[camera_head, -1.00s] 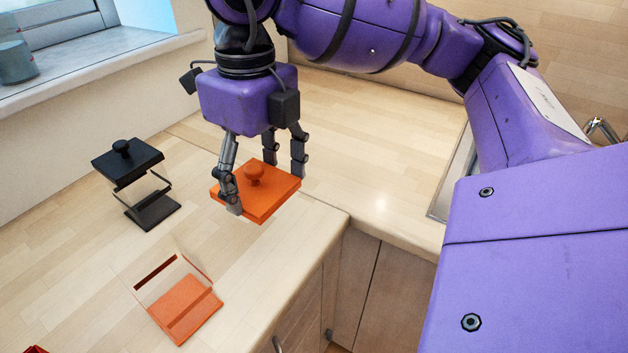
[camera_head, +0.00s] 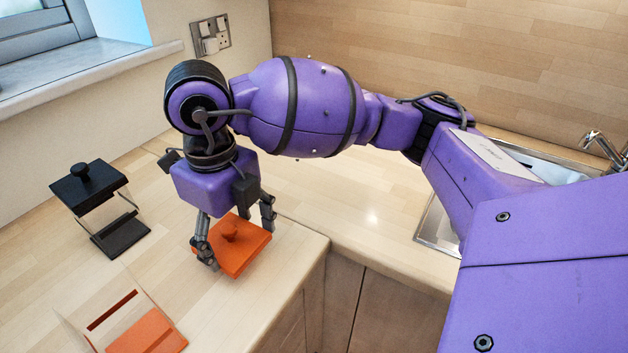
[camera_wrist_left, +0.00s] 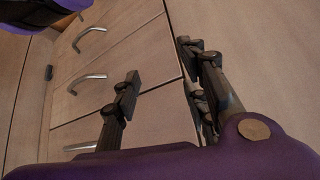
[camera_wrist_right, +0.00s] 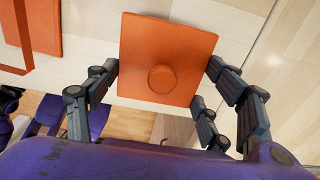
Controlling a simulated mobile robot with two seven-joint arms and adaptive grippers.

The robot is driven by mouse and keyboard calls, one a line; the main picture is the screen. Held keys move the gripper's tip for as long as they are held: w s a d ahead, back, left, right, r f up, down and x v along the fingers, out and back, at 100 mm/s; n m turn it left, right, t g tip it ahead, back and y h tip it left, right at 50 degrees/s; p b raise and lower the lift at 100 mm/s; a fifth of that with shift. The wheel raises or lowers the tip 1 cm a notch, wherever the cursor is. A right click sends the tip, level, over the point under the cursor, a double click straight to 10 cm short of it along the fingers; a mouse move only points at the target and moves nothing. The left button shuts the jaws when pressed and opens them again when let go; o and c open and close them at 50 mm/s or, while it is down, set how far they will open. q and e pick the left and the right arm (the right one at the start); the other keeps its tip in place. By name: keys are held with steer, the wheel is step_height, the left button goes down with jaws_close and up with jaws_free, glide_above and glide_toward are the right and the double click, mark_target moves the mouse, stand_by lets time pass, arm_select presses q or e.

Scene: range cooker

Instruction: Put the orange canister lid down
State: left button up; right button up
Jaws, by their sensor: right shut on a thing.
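The orange canister lid (camera_head: 248,258) is a flat square plate with a round knob on top. My right gripper (camera_head: 232,238) is shut on it from above, and it lies level at or just over the counter near the front edge; I cannot tell whether it touches. The lid also shows between the fingers in the right wrist view (camera_wrist_right: 160,40). The open orange canister (camera_head: 150,333), with clear walls, stands at lower left, partly cut off by the frame. My left gripper (camera_wrist_left: 160,75) is open and empty in front of drawers in the left wrist view.
A black-lidded clear canister (camera_head: 118,236) stands at the left. A sink (camera_head: 432,232) with a tap (camera_head: 603,148) is at the right. The counter (camera_head: 335,200) between is clear, with its front edge close to the lid.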

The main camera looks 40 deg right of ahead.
mark_target(236, 242)
steer(key=shift+f, duration=2)
steer(key=shift+f, duration=0.1)
steer(key=o, duration=1)
steer(key=shift+o, duration=0.2)
step_height(236, 242, up, 12)
steer(key=shift+r, duration=0.2)
